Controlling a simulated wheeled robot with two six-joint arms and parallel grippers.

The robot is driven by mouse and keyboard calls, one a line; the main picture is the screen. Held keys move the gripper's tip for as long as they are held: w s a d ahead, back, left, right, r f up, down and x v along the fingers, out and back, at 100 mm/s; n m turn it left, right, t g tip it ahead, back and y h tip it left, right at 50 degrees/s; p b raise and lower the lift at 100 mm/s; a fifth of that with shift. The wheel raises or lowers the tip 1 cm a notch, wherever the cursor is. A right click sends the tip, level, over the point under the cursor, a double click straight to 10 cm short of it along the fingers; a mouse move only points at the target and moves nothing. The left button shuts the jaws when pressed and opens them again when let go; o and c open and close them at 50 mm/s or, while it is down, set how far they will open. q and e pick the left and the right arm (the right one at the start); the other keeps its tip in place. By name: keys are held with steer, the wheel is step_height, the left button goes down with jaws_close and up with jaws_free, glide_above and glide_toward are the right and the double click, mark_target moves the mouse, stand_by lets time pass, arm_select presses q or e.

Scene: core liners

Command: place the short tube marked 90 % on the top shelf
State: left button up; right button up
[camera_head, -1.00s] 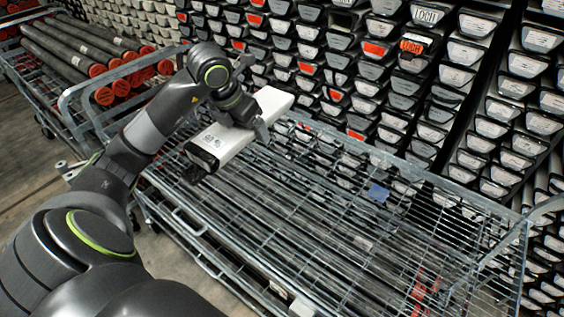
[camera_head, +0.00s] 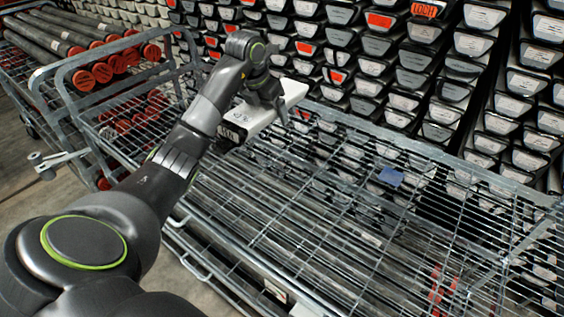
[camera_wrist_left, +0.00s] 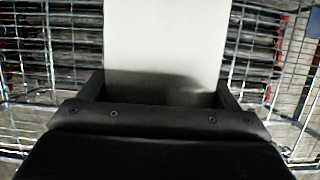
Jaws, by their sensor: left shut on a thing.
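A short white box-like tube (camera_head: 288,99) with a dark end is held over the left rear part of the wire cart. Small print shows on its side, but I cannot read a 90 % mark. My left gripper (camera_head: 270,98) is shut on the tube from above. In the left wrist view, the white tube (camera_wrist_left: 165,40) runs between the two dark fingers (camera_wrist_left: 160,92). The cart's wire top shelf (camera_head: 340,222) is below the tube and looks mostly bare. I cannot tell whether the tube touches it. My right gripper is not in view.
A wall of stacked dark trays with white and orange labels (camera_head: 410,80) stands behind the cart. Another cart with dark orange-capped tubes (camera_head: 85,78) is at the left. A small blue piece (camera_head: 391,177) is on the cart. The shelf's middle and right are clear.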

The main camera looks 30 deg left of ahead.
mark_target(272, 151)
arm_select(q)
steer(key=shift+w+d+f, duration=0.15)
steer(key=shift+w+f, duration=0.15)
steer(key=shift+f, duration=0.2)
step_height(272, 151, down, 10)
steer(key=shift+r+p, duration=0.15)
steer(key=shift+p, duration=0.25)
steer(key=shift+f+b, duration=0.45)
steer(key=shift+f, duration=0.05)
steer(key=shift+s, duration=0.1)
steer(key=o, duration=1.8)
steer(key=shift+s+f, duration=0.2)
steer(key=shift+f, duration=0.05)
